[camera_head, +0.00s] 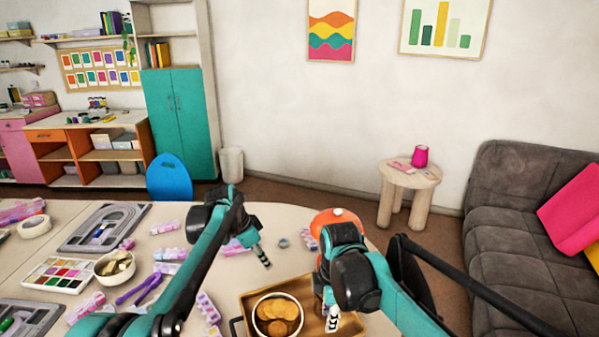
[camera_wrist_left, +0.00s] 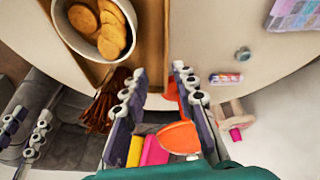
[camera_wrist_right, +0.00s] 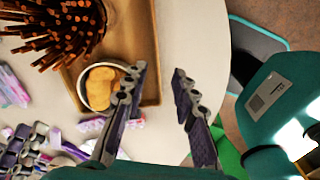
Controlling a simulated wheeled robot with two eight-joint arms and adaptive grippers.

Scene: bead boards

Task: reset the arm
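My left gripper (camera_head: 262,256) hangs over the table's far part in the head view. In the left wrist view its two fingers (camera_wrist_left: 158,92) are apart with nothing held between them. My right gripper (camera_head: 331,316) points down over the right side of the wooden tray (camera_head: 247,302). In the right wrist view its fingers (camera_wrist_right: 160,85) are wide apart and empty, with the table's edge behind the gap. Both arms are bent over the table, and my left arm hides part of the tabletop.
A bowl of biscuits (camera_head: 277,313) stands in the tray. A bundle of brown sticks (camera_wrist_right: 58,30) stands near it. A paint set (camera_head: 60,274), a small bowl (camera_head: 114,266) and grey bead boards (camera_head: 103,228) lie left. An orange object (camera_head: 335,216) shows behind my right arm.

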